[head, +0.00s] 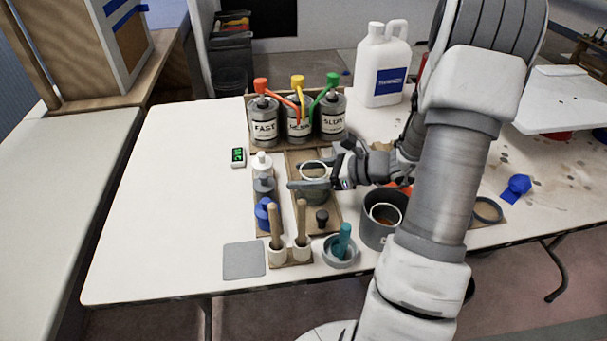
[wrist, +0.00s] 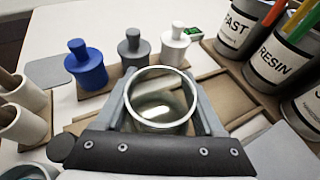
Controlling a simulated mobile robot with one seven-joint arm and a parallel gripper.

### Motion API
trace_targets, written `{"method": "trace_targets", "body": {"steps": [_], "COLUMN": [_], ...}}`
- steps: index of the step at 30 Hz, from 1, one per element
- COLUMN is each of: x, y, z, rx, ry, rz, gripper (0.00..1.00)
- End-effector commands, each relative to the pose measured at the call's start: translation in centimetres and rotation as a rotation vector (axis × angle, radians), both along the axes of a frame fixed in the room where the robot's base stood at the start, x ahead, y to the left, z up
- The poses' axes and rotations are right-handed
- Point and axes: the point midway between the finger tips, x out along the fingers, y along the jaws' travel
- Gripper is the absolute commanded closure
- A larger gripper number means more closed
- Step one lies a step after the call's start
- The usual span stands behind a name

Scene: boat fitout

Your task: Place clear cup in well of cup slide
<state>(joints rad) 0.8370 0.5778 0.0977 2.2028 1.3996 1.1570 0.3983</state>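The clear cup (head: 314,190) is between the fingers of my gripper (head: 308,172), with its round rim showing. In the wrist view the clear cup (wrist: 162,100) stands open-side up, with a finger of my gripper (wrist: 161,92) against each side. The cup slide appears to be the wooden tray (head: 332,222) under the cup, with a black knob at its near end. Its wooden edge also shows in the wrist view (wrist: 222,86). The cup and gripper hide the well. I cannot tell whether the cup's base hangs above the slide or touches it.
Labelled cans (head: 298,118) with coloured pumps stand behind the slide. Bottles with blue, grey and white tops (wrist: 86,66) line its left side. Stick holders (head: 277,255), a teal-handled tool (head: 343,243) and a grey pot (head: 376,232) stand in front. The table's left (head: 170,190) is clear.

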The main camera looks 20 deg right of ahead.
Motion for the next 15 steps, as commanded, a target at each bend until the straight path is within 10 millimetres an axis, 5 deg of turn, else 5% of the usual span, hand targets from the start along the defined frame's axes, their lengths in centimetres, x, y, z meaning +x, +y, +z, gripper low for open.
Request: {"method": "trace_targets", "body": {"steps": [5, 15], "x": [-0.01, -0.08], "y": [0.01, -0.11], "z": [-0.03, 0.6], "rx": [-0.001, -0.001], "ry": [0.001, 0.0], "rz": [0.0, -0.001], "gripper": [0.0, 0.0]}}
